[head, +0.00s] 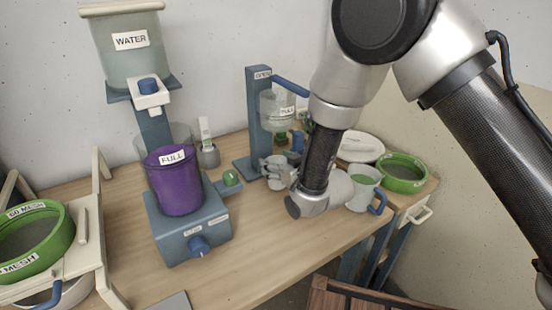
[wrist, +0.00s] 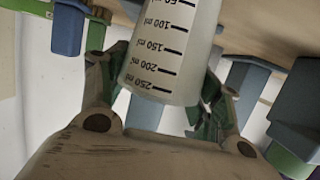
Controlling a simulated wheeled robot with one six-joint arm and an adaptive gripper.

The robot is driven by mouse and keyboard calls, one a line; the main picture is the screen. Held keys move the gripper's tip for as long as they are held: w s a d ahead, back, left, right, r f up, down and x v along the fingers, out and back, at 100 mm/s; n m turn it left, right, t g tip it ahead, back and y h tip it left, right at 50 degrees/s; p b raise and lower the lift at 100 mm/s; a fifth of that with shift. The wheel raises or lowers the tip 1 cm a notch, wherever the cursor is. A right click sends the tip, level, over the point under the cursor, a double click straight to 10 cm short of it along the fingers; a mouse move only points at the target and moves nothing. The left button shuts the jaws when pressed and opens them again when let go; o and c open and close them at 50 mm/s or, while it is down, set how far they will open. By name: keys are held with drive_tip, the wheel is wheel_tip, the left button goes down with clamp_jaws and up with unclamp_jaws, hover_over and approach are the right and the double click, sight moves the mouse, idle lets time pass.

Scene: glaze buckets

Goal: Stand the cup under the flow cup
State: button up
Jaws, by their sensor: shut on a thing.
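The cup is pale, with ml marks up to 250, and fills the middle of the wrist view (wrist: 170,55), upside down in the picture. My gripper (wrist: 160,95) is shut on it, with a finger on each side. In the head view my gripper (head: 284,172) holds the cup (head: 274,173) beside the blue stand, below the flow cup. I cannot tell whether the cup touches the stand's base. My arm hides part of the stand's right side.
A mug with a blue handle (head: 364,187) and a green sieve (head: 403,172) stand right of my gripper. A mixer with a purple FULL container (head: 178,185) stands left, below a WATER tank (head: 130,55). The table front (head: 270,260) is clear.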

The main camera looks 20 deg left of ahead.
drive_tip(key=shift+f, duration=0.2)
drive_tip(key=shift+f, duration=0.15)
drive_tip(key=o, duration=1)
drive_tip(key=shift+c, duration=0.2)
